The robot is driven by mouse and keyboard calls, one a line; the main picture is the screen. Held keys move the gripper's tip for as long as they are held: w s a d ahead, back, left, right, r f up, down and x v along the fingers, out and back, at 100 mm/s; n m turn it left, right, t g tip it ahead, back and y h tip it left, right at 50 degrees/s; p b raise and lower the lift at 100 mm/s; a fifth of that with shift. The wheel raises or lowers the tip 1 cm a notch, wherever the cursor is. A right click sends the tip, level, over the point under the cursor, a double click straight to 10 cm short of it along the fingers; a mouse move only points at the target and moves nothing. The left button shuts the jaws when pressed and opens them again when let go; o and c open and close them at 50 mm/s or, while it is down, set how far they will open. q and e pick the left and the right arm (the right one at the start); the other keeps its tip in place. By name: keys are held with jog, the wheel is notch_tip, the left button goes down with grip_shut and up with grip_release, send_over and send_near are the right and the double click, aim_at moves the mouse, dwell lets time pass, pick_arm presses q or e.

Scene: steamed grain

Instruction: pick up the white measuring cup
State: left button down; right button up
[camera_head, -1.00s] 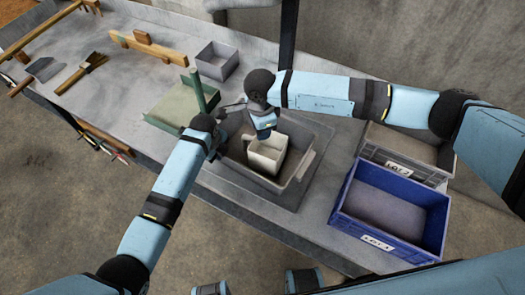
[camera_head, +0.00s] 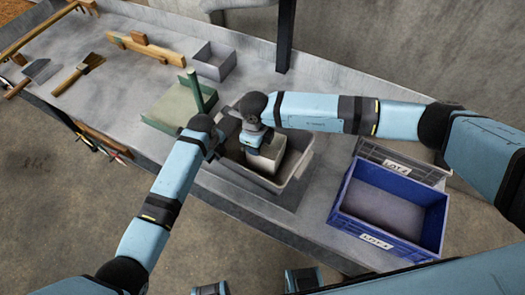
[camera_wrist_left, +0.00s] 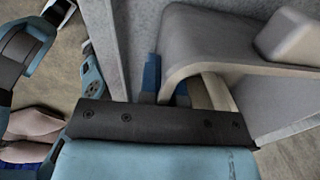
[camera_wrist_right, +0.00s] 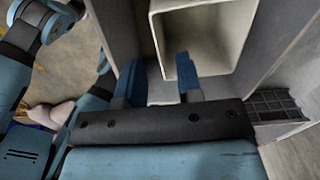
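The white measuring cup (camera_head: 268,157) is a square, cream-white vessel inside the grey tub (camera_head: 287,193). In the right wrist view its open mouth and inner walls (camera_wrist_right: 212,30) face me. My right gripper (camera_wrist_right: 158,82) is open at the cup's near-left corner. One finger overlaps the cup's opening; the other is outside it, and a gap shows between them. In the head view the right gripper (camera_head: 252,140) covers part of the cup. My left gripper (camera_wrist_left: 167,90) is at the tub's rim (camera_wrist_left: 185,50), with its fingers close together on either side of the wall.
A green tray (camera_head: 165,115) and a small grey box (camera_head: 213,62) are behind left. A brush (camera_head: 80,72) lies at the far left.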

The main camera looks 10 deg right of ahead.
aim_at(269, 160)
notch_tip(269, 160, down, 6)
jog(key=shift+s+a+r, duration=0.15)
jog(key=shift+r, duration=0.05)
jog(key=shift+c, duration=0.5)
grip_shut()
